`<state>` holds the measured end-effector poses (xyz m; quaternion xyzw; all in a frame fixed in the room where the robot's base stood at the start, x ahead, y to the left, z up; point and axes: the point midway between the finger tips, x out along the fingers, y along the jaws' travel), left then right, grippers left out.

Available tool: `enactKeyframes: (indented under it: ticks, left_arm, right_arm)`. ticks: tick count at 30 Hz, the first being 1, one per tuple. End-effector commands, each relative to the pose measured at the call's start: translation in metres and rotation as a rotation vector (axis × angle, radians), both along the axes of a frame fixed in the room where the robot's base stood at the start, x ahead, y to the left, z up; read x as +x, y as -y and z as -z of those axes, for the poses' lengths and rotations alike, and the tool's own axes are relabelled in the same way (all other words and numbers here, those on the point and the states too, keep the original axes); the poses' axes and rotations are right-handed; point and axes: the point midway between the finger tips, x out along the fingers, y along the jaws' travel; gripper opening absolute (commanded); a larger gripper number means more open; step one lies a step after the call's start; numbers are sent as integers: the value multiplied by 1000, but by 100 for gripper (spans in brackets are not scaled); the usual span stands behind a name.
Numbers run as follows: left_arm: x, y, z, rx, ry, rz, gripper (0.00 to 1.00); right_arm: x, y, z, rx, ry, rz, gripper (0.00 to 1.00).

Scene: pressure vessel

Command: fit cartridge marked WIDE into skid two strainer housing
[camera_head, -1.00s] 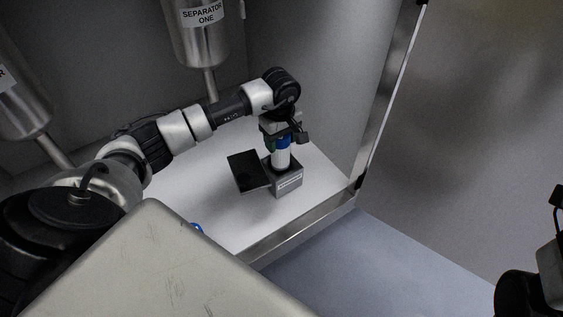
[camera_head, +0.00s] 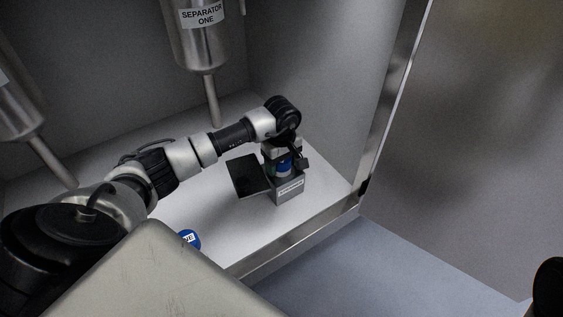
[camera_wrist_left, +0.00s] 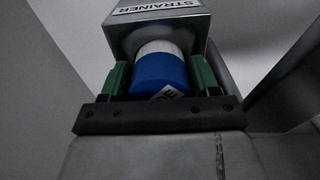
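My left gripper (camera_head: 281,163) is shut on the blue-capped cartridge (camera_head: 284,168), fingers on either side of the cap. In the left wrist view the cartridge (camera_wrist_left: 160,75) has a blue cap, a white body and a cap label of which only "DE" reads. Its white lower part goes into the mouth of the grey strainer housing (camera_head: 289,193), labelled STRAINER in the left wrist view (camera_wrist_left: 192,30). How deep it sits is hidden. The housing's dark lid (camera_head: 247,175) lies open to its left. My right gripper is out of view.
A second blue cap (camera_head: 189,239), label partly hidden, shows on the white deck (camera_head: 215,220) near the front. A steel vessel marked SEPARATOR ONE (camera_head: 200,40) hangs behind. A metal lip (camera_head: 300,235) edges the deck; a wall stands to the right.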

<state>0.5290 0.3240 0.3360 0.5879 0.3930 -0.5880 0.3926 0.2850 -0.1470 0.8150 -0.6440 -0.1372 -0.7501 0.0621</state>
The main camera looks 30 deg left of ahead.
Motion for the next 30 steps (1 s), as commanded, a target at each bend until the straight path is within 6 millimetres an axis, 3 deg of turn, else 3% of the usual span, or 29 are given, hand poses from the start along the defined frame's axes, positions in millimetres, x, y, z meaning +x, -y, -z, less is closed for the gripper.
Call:
enactKeyframes:
  ticks: [4, 14, 30]
  left_arm:
    - [0, 0, -1, 0, 0, 0, 81]
    - [0, 0, -6, 0, 1, 0, 81]
    - [0, 0, -109, 1, 3, 1, 81]
  right_arm:
    - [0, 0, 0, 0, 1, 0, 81]
    - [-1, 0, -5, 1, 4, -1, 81]
    - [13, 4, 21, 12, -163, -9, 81]
